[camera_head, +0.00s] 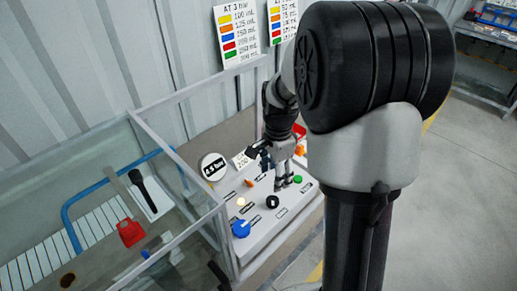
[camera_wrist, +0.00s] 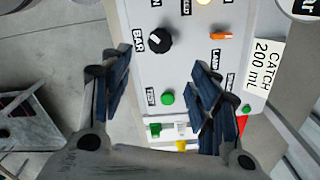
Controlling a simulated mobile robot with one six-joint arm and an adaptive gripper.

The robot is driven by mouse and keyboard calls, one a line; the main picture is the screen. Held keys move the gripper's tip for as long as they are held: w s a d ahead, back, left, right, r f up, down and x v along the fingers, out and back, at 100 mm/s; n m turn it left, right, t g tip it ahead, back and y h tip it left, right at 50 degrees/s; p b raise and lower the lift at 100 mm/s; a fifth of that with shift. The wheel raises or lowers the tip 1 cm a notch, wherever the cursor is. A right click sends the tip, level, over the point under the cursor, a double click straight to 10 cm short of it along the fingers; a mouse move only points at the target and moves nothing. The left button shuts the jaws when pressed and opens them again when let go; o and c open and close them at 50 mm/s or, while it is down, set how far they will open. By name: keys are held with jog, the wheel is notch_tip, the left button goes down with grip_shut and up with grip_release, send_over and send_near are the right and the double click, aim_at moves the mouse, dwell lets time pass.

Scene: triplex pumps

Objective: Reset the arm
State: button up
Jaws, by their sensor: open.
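My gripper (camera_head: 284,183) is over the right part of the light grey control panel (camera_head: 262,238), pointing down. In the wrist view, its two blue-padded fingers (camera_wrist: 163,80) are spread apart with nothing between them. A green button (camera_wrist: 167,99) shows in the gap between the fingers, and a black knob (camera_wrist: 159,40) labelled BAR lies beyond it. In the head view, the green button (camera_head: 297,179) is just right of the fingers and the black knob (camera_head: 272,202) is below left. I cannot tell how high the fingertips are above the panel.
An orange switch (camera_head: 249,183), yellow light (camera_head: 241,201) and blue knob (camera_head: 241,229) are on the panel. A round gauge (camera_head: 213,166) and a "CATCH 200 mL" card (camera_head: 242,160) stand behind. A glass-walled enclosure (camera_head: 185,240) is at left. Open floor (camera_head: 470,190) is at right.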

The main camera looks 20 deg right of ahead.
jog(key=s+a+r+n+t+b, duration=0.1)
jog(key=s+a+r+n, duration=0.3)
jog(key=s+n, duration=0.2)
jog(key=s+a+r+n+t+b, duration=0.1)
jog(key=s+a+r+n+t, duration=0.1)
jog(key=s+a+r+n, duration=0.2)
jog(key=s+a+r+n+t, duration=0.1)
jog(key=s+a+r+n, duration=0.2)
jog(key=s+n, duration=0.4)
jog(key=s+a, duration=0.1)
jog(key=s, duration=0.1)
jog(key=shift+s+a+r+n+t+b, duration=0.2)
jog(key=shift+s+r+n+t+b, duration=0.1)
jog(key=shift+s+r+n+b, duration=0.1)
jog(key=shift+w, duration=0.1)
dwell(2.0)
